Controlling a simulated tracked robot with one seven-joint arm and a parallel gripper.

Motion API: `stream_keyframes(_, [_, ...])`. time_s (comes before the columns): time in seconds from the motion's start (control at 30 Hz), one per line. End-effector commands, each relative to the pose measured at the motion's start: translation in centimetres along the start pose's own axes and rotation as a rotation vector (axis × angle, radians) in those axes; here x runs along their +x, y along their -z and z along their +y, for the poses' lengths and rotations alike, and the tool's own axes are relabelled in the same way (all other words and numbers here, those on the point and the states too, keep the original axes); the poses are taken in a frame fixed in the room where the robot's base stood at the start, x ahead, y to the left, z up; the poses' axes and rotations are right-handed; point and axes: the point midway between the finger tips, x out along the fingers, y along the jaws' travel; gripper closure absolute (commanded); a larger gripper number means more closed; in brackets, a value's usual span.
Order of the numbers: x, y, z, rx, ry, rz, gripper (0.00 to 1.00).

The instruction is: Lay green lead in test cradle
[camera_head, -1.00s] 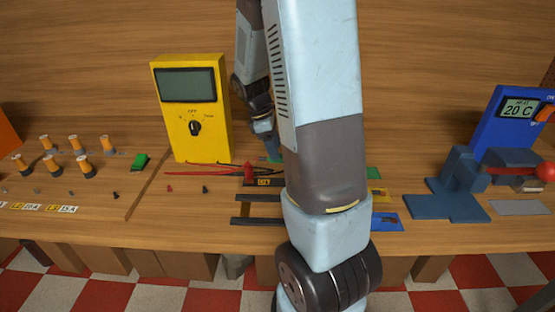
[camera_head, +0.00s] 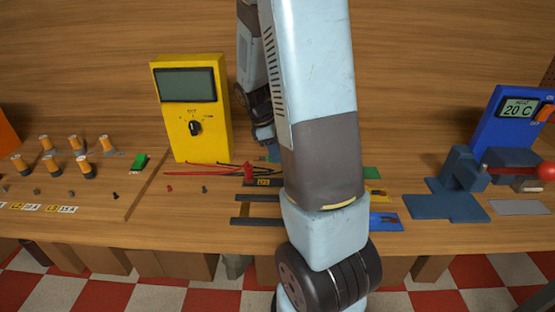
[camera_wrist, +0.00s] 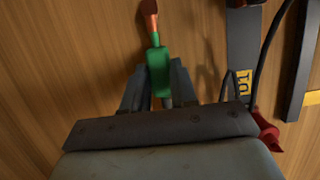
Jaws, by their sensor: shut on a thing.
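My gripper (camera_wrist: 158,88) is shut on the green lead (camera_wrist: 158,68), gripping its green sleeve in the wrist view. The lead's copper-red tip (camera_wrist: 149,18) points away from the jaws, toward the top edge. Wooden bench surface lies behind it. In the head view my arm hides most of the gripper and the lead. I cannot tell for sure which part is the test cradle. A dark strip with a yellow label (camera_wrist: 244,80) lies right of the jaws, apart from the lead.
A yellow meter (camera_head: 190,108) stands at the back, with red and black leads (camera_head: 205,170) before it. Dark bars (camera_head: 256,222) lie at the front. A red clip (camera_wrist: 266,138) sits close to my gripper's right side. A blue heat unit (camera_head: 510,125) stands at right.

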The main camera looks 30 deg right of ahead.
Motion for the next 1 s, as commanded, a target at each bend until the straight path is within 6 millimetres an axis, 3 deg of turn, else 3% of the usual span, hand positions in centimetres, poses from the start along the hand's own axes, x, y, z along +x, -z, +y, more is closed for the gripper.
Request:
stream_keyframes(0.47, [-0.7,-0.2,0.0,0.000,-0.002,0.001,1.00])
stream_keyframes(0.63, [-3.1,-0.9,0.1,0.002,-0.005,0.003,1.00])
stream_keyframes(1.0, [-8.2,-3.0,-4.6,-0.001,-0.005,0.003,1.00])
